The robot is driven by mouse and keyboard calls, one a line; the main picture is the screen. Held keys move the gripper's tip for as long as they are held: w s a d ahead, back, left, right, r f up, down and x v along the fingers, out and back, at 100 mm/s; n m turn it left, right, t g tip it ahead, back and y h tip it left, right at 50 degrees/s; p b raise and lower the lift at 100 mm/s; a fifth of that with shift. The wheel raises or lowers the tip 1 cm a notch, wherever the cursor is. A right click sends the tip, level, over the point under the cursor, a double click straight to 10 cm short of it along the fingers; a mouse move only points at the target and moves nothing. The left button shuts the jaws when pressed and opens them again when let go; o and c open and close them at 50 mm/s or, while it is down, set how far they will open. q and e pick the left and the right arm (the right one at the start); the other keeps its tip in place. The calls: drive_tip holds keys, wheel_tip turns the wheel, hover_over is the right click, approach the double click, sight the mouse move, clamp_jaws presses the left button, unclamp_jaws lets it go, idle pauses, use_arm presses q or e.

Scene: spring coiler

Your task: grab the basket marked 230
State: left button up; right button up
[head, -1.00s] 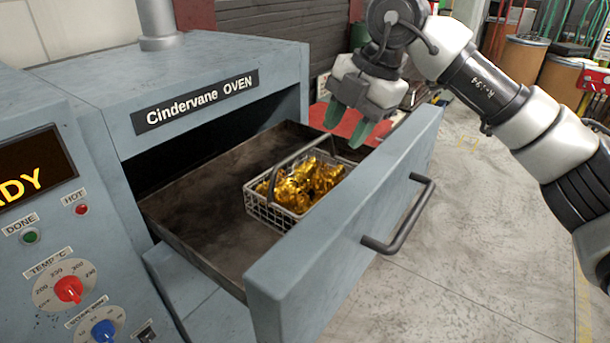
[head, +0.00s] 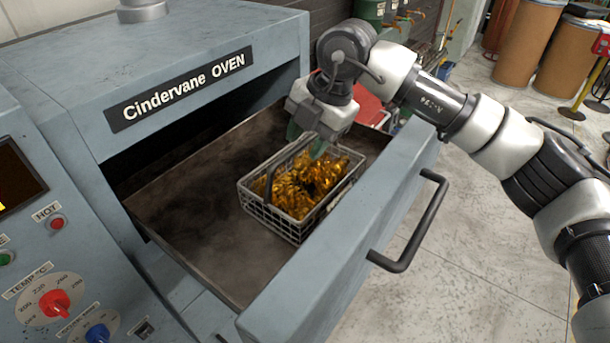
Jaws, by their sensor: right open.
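A wire basket (head: 284,222) filled with shiny golden pieces (head: 305,186) sits in the open drawer (head: 200,215) of the oven. Its dark handle (head: 268,180) arches over the pieces. I cannot see a 230 mark on it. My right gripper (head: 306,146) is open, with its green fingertips pointing down over the basket's far side, close to the upper end of the handle. I cannot tell whether the fingers touch the handle. My left gripper is not in view.
The oven (head: 210,45), labelled Cindervane OVEN, stands at the left with its knobs and buttons. The drawer front (head: 350,240) with its bar handle (head: 415,225) stands between the basket and the open floor (head: 490,270). Brown drums (head: 530,45) stand at the back right.

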sight(305, 170)
drive_tip(key=shift+p+x, duration=0.3)
drive_tip(key=shift+x, duration=0.65)
drive_tip(key=shift+s+a+f, duration=0.15)
drive_tip(key=shift+a+f, duration=0.1)
drive_tip(key=shift+f, duration=0.1)
drive_tip(key=shift+c, duration=0.6)
clamp_jaws()
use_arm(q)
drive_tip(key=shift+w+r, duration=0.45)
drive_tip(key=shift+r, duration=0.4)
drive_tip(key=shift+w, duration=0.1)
